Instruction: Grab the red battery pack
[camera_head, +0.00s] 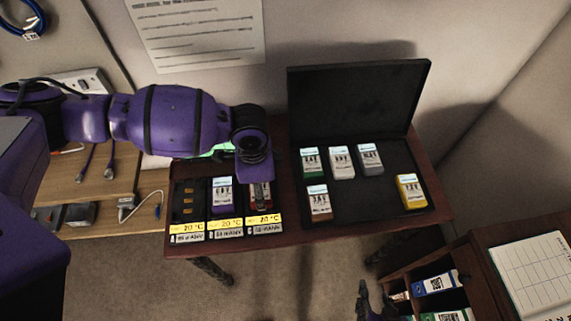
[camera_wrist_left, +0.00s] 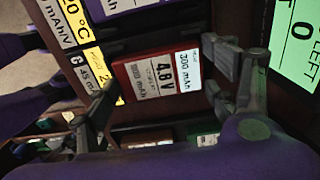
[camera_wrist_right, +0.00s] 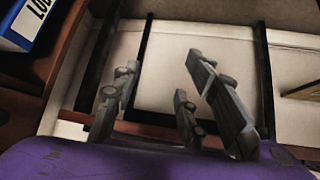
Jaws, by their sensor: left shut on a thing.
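The red battery pack (camera_head: 262,196) with a white label stands in the right bay of the three-bay charger (camera_head: 188,197), partly covered by my left wrist in the head view. In the left wrist view, the red pack (camera_wrist_left: 157,80) reads 4.8V, 300 mAh. My left gripper (camera_wrist_left: 160,95) has one finger on each side of it and is shut on it. Its fingertips are mostly hidden in the head view. My right gripper (camera_head: 377,302) is at the bottom of the head view. Its fingers (camera_wrist_right: 155,105) are apart with nothing between them.
A purple pack (camera_head: 221,195) sits in the middle bay; the left bay is empty. An open black case (camera_head: 375,203) to the right holds green, white, grey, brown and yellow packs. A drawer unit with boxes (camera_head: 437,283) and a notebook (camera_head: 535,275) are at lower right.

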